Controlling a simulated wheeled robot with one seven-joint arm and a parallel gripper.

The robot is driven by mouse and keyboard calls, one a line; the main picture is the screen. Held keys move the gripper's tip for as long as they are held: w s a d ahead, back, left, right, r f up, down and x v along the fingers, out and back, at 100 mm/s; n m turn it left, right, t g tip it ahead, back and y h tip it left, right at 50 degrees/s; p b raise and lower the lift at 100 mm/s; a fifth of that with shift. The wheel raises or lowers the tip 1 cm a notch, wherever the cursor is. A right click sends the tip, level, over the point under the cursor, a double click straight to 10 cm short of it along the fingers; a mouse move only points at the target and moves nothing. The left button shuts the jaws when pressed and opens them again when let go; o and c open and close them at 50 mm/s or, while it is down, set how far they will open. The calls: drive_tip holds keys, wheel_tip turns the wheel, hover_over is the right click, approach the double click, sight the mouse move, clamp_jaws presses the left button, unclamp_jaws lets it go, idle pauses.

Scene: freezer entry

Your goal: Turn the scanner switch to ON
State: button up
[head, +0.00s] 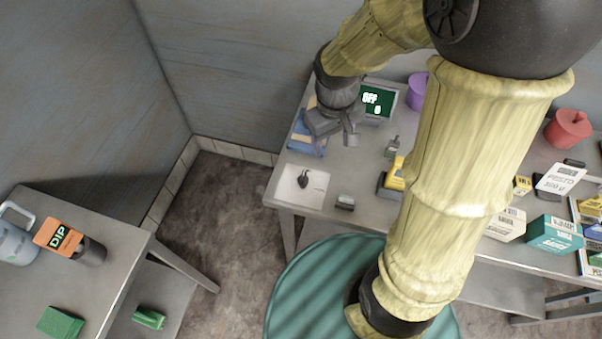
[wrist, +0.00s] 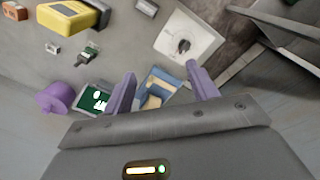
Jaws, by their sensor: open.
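The green display (head: 378,101) at the back of the right table reads OFF; it also shows in the wrist view (wrist: 95,99). A small grey upright part (head: 392,147), possibly the scanner switch, stands in front of it, and it also shows in the wrist view (wrist: 91,50). Its lever position is too small to tell. A yellow device (head: 394,180), perhaps the scanner, sits nearer the front, partly behind my arm. My gripper (head: 340,134) is open and empty, left of the display, above a blue and tan object (head: 306,138). Its fingers (wrist: 160,78) are apart in the wrist view.
A white sheet (head: 315,196) with a dark item and a small grey block (head: 345,202) lie at the table's front left. Purple (head: 417,91) and red (head: 568,129) containers stand farther right, near several boxes. Another table (head: 110,240) is at the left, with floor between.

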drive_tip(key=w+a+f+n+g+h+b, duration=0.2)
drive_tip(key=w+a+n, duration=0.3)
drive_tip(key=a+n, duration=0.4)
drive_tip(key=a+h, duration=0.1)
drive_tip(key=a, duration=0.3)
drive_tip(key=shift+w+f+h, duration=0.15)
drive_tip(key=shift+f+h, duration=0.1)
drive_tip(key=shift+h, duration=0.15)
drive_tip(key=p, duration=0.3)
approach(303, 176)
drive_tip(key=x, duration=0.8)
drive_tip(key=shift+d+f, duration=0.1)
drive_tip(key=shift+f, duration=0.15)
drive_tip(key=c, duration=1)
